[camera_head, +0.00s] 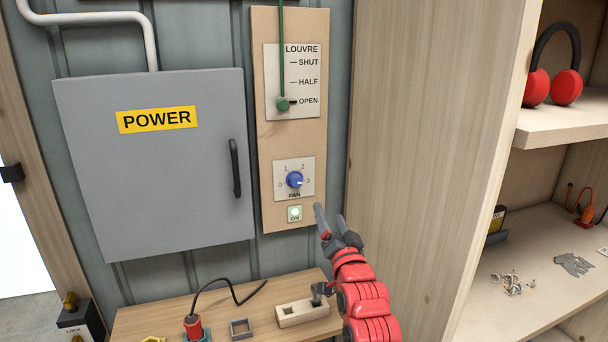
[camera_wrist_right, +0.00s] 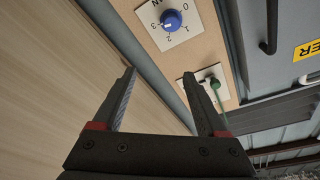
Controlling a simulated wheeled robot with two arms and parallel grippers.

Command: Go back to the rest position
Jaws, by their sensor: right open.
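My right gripper (camera_head: 328,226) is open and empty, in front of the wall just right of the fan panel's lower end. Its two fingers stand apart in the right wrist view (camera_wrist_right: 165,105). The blue fan knob (camera_head: 295,180) has its pointer toward 3 and also shows in the wrist view (camera_wrist_right: 171,20). Below it is a lit green ON button (camera_head: 295,214). The green louvre handle (camera_head: 283,104) is at OPEN. None of these touches the gripper. My left gripper is not in either view.
A grey POWER cabinet (camera_head: 160,165) with a black handle hangs left of the panel. A tall wooden shelf side (camera_head: 430,150) stands close on the right, with red headphones (camera_head: 566,88) on a shelf.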

